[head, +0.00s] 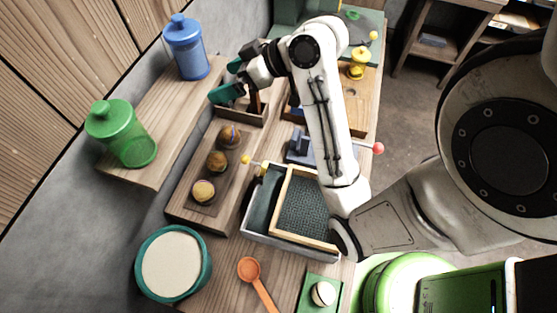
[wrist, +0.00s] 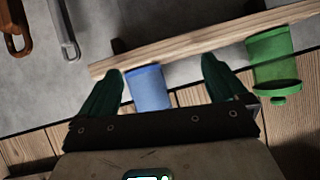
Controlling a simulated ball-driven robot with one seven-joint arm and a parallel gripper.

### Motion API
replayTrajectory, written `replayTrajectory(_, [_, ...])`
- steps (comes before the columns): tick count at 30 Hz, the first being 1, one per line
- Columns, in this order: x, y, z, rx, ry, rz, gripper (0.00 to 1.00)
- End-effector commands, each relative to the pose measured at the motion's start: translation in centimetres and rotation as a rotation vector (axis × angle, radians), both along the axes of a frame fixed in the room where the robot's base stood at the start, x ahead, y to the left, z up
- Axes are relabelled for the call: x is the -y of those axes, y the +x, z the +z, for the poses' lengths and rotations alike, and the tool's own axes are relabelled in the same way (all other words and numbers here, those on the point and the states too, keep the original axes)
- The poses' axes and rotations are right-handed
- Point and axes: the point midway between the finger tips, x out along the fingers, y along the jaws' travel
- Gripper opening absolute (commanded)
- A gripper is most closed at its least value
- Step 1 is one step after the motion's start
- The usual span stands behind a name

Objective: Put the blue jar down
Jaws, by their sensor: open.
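The blue jar (head: 187,50) stands upright on the wooden wall shelf (head: 150,172), toward its far end. My gripper (head: 228,80) is open and empty, to the right of the jar and a little lower in the head view, with a gap between them.
A green jar (head: 122,135) stands at the shelf's near end. Below are a board with several round items (head: 217,161), a tray (head: 300,205), a teal-rimmed round tub (head: 172,265) and an orange spoon (head: 257,280). A yellow jar (head: 358,63) stands farther right.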

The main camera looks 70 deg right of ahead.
Motion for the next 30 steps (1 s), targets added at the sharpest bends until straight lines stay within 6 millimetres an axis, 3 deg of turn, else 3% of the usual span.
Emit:
replayTrajectory(1, [-2.3, 0.0, -2.8, -0.082, 0.037, 0.011, 0.99])
replayTrajectory(5, [-7.0, -1.9, -9.7, -0.314, 0.086, -0.003, 0.99])
replayTrajectory(9, [-11.0, -6.1, -15.9, -0.569, 0.061, -0.024, 0.99])
replayTrajectory(12, [-12.6, -9.6, -19.0, -0.717, 0.001, -0.043, 0.99])
replayTrajectory(15, [-13.2, -12.5, -20.9, -0.824, -0.070, -0.063, 0.99])
replayTrajectory(19, [-13.2, -14.8, -22.0, -0.896, -0.137, -0.083, 0.99])
replayTrajectory(30, [-13.0, -15.4, -22.2, -0.917, -0.160, -0.093, 0.99])
